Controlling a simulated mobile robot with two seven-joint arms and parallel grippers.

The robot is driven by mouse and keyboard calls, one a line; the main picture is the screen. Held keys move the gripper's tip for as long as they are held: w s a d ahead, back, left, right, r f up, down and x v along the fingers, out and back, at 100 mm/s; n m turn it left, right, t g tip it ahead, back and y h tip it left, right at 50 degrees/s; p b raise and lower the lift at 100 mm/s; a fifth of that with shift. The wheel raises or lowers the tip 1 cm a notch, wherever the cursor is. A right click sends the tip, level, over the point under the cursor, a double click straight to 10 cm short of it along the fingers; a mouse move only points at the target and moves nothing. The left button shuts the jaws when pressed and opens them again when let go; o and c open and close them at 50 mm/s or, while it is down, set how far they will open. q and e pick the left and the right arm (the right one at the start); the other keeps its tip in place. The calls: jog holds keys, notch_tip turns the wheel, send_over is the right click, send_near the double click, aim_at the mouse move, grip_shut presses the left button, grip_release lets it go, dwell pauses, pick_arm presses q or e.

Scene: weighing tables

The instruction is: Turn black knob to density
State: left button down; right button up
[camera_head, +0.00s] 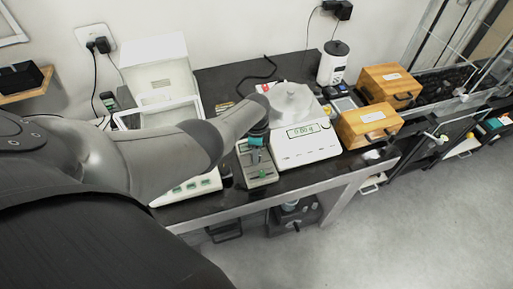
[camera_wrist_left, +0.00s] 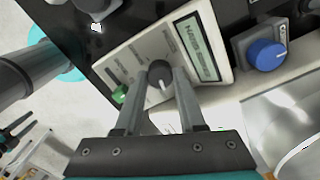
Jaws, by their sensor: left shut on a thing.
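The black knob (camera_wrist_left: 160,73) sits on the pale panel of a small meter (camera_wrist_left: 141,48) in the left wrist view. A white line shows on the knob's face. My left gripper (camera_wrist_left: 160,84) has one finger on each side of the knob and is shut on it. In the head view the same meter (camera_head: 260,178) lies on the dark table, with my left gripper (camera_head: 257,142) over its upper part, hiding the knob there. The meter's display (camera_wrist_left: 195,46) and a green knob (camera_wrist_left: 120,93) are beside it. The panel lettering is too small to read. My right gripper is not in view.
A white balance (camera_head: 305,148) stands close to the meter's right. A blue knob (camera_wrist_left: 265,54) is on a neighbouring device. Two wooden boxes (camera_head: 368,123) and a white canister (camera_head: 332,65) stand farther right. The table's front edge is just below the meter.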

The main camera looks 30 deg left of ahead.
pick_arm(q)
jog(key=shift+s+m, duration=0.1)
jog(key=shift+m, duration=0.3)
jog(key=c, duration=0.5)
grip_release()
jog(key=shift+r+p, duration=0.5)
jog(key=shift+r, duration=0.15)
notch_tip(320, 180, up, 14)
jog(key=p, duration=0.5)
